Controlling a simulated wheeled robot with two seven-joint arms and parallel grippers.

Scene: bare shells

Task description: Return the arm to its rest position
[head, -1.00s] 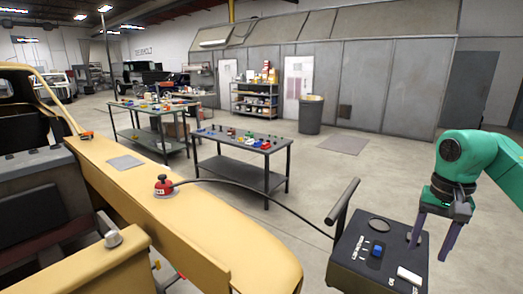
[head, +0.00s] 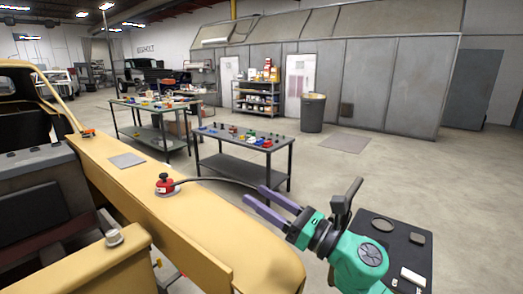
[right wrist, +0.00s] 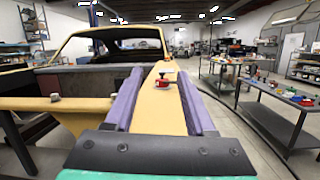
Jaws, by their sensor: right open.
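My right gripper (head: 268,204) is green with two purple fingers. In the head view it is open and empty, pointing left toward the yellow car body's long panel (head: 225,220). In the right wrist view its fingers (right wrist: 158,105) stand apart with nothing between them in their grip. A red sander-like tool (head: 165,184) with a black hose stands on the yellow panel, beyond the fingertips and apart from them. It also shows in the right wrist view (right wrist: 164,82). My left gripper is in neither view.
A dark cart top (head: 398,240) with a white block (head: 412,276) lies partly behind my right arm. Two workbenches (head: 243,141) with small coloured parts stand farther back. A grey bin (head: 312,113) stands by the booth wall. The floor at right is open.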

